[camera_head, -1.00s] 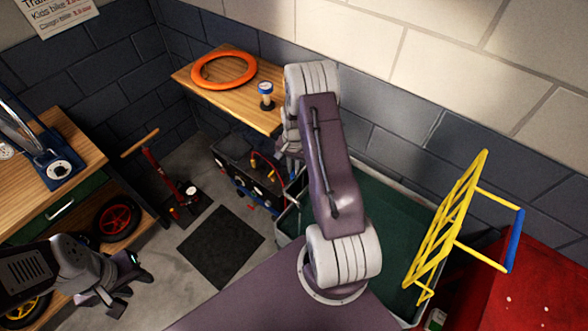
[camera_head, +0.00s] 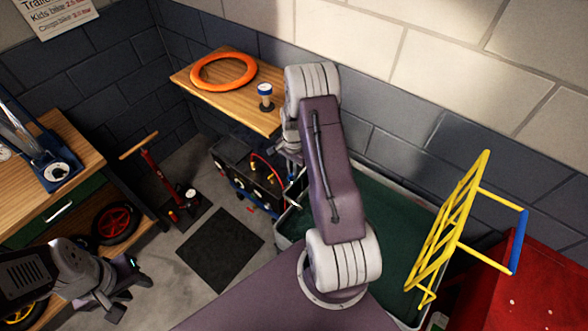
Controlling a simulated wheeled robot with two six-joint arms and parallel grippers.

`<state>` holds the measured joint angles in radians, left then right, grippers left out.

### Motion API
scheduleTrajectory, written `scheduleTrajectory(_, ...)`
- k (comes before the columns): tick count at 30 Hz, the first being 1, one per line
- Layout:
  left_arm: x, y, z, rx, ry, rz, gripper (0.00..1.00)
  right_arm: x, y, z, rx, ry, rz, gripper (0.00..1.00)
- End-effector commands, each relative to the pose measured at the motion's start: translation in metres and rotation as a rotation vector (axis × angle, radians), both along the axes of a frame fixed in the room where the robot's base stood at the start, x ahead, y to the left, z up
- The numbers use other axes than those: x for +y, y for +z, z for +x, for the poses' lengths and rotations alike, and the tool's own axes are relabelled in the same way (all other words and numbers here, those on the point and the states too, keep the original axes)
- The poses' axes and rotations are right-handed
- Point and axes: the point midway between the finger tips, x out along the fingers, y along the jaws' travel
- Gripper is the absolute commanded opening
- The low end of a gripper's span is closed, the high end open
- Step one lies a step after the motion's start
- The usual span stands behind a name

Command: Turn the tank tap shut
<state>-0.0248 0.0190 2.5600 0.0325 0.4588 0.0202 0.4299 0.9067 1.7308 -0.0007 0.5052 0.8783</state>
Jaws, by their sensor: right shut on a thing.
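The tank (camera_head: 410,205) is a large grey-rimmed tub with dark green inside, right of centre behind my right arm. Its tap is mostly hidden by that arm; a small pale piece shows by the tank's left corner. My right gripper (camera_head: 291,152) points down at that corner, partly covered by its own wrist. It is shut on what seems to be the tap; its fingertips are hard to make out. My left gripper (camera_head: 122,293) is at the lower left, open and empty, over the floor and far from the tank.
A yellow rack (camera_head: 452,230) stands at the tank's right. A red floor pump (camera_head: 166,180) stands left.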

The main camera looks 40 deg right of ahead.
Motion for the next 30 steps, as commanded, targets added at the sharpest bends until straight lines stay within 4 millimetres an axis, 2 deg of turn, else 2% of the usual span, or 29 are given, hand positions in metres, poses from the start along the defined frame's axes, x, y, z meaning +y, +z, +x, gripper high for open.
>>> scheduleTrajectory(5, 0.000, 0.001, 0.000, 0.000, 0.000, 0.000, 0.36, -0.001, 0.003, 0.003, -0.008, -0.002, -0.003, 0.00)
scheduleTrajectory(6, 0.000, 0.001, 0.000, 0.000, 0.000, 0.000, 0.36, -0.001, 0.003, 0.003, -0.008, -0.002, -0.003, 0.19)
scheduleTrajectory(8, 0.000, 0.001, 0.000, 0.000, 0.000, 0.000, 0.36, -0.001, 0.002, 0.003, -0.007, -0.002, -0.002, 0.33)
scheduleTrajectory(16, 0.000, 0.000, 0.000, 0.000, 0.000, 0.000, 0.36, 0.000, 0.001, 0.001, -0.003, 0.000, -0.001, 0.33)
scheduleTrajectory(19, 0.000, -0.003, 0.000, 0.000, 0.000, 0.000, 0.36, -0.001, 0.007, 0.002, -0.006, 0.000, -0.003, 0.33)
scheduleTrajectory(30, 0.000, -0.023, 0.000, 0.000, 0.000, 0.000, 0.36, 0.000, 0.081, 0.002, -0.008, 0.000, -0.004, 0.33)
